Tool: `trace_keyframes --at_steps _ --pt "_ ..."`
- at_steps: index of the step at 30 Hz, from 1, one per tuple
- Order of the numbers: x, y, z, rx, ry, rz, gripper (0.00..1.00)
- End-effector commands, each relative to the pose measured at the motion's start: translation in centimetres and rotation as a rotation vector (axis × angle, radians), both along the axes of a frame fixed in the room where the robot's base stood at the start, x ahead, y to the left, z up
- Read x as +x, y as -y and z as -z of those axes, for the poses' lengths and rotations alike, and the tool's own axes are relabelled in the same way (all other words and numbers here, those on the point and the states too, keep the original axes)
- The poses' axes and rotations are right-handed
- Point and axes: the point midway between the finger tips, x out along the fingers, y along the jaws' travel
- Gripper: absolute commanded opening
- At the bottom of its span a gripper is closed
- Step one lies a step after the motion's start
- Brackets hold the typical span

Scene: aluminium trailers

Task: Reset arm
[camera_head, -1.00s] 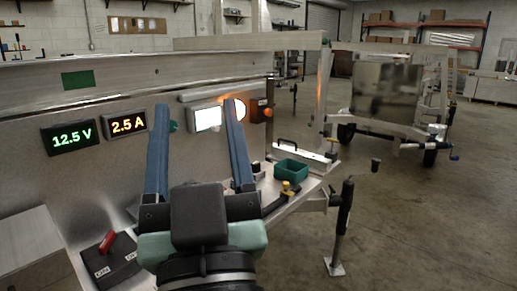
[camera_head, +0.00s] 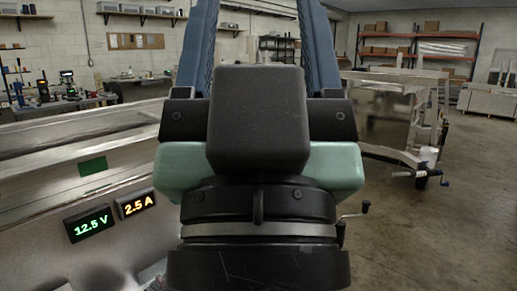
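My gripper (camera_head: 260,30) is raised close in front of the camera, pointing up and away. Its two blue fingers stand wide apart with only the background wall and shelf between them. Their tips are cut off by the top edge. The gripper's dark body and mint-green housing fill the middle of the view and hide much of the near trailer. Nothing is seen held in it.
The near trailer's metal side (camera_head: 40,190) lies at left, with a 12.5 V display (camera_head: 89,224) and a 2.5 A display (camera_head: 134,205). Another trailer (camera_head: 390,120) stands at right behind the gripper. Open concrete floor (camera_head: 450,230) lies at lower right.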

Motion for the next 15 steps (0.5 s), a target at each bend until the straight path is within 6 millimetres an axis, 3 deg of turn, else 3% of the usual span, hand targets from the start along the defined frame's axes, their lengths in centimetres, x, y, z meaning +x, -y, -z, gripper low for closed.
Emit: trace_keyframes --at_steps 1,6,12,15 --pt "0.0 0.0 -3.3 0.0 0.0 0.0 0.65" --pt "0.0 0.0 -8.6 -0.001 0.0 -0.001 0.65" --pt "0.0 0.0 -13.4 0.0 -0.001 -0.001 0.65" --pt "0.0 0.0 -14.7 0.0 -0.001 -0.001 0.65"
